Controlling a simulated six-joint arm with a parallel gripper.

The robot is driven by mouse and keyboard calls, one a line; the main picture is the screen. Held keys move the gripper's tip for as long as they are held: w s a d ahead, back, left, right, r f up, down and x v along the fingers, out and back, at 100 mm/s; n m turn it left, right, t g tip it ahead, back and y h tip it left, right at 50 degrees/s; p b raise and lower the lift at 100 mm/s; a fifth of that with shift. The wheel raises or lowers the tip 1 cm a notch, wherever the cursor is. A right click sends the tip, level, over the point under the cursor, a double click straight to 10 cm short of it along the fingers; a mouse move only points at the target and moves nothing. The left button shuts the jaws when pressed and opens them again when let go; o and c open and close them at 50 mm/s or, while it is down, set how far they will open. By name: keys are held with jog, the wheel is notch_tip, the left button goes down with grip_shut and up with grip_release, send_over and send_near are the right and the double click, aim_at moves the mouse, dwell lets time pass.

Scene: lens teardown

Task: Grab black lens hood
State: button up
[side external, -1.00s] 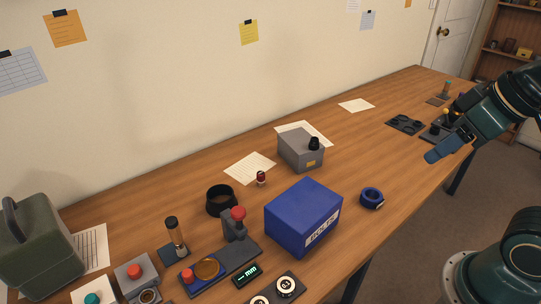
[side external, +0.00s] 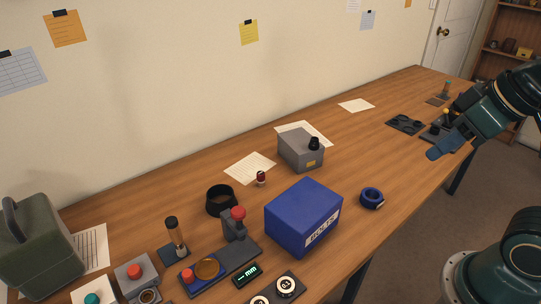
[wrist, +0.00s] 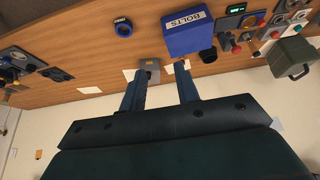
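The black lens hood (side external: 220,200), a short dark open ring, stands on the wooden table left of the blue bin. In the wrist view the hood (wrist: 208,55) is partly behind the blue bin, toward the wall. My gripper (side external: 434,154) is at the far right of the side view, raised and well apart from the hood. In the wrist view my gripper (wrist: 160,69) has its two blue fingers spread, with nothing held between them.
The blue BOLTS bin (side external: 303,217) stands between the hood and my arm's side. A red-knobbed stand (side external: 237,223) is close in front of the hood. A grey box (side external: 300,151) and blue tape roll (side external: 371,197) lie farther right. The table's right-middle is mostly clear.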

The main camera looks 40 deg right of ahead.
jog(key=w, duration=0.1)
jog(key=g+y, duration=0.2)
jog(key=g, duration=0.1)
send_over(209, 200)
jog(key=s+d, duration=0.2)
jog(key=s, duration=0.1)
notch_tip(209, 200, down, 16)
jog(key=shift+n, duration=0.3)
jog(key=shift+x, duration=4.45)
jog(key=shift+d+f, duration=0.1)
jog(key=shift+x, duration=2.5)
jog(key=shift+d, duration=0.15)
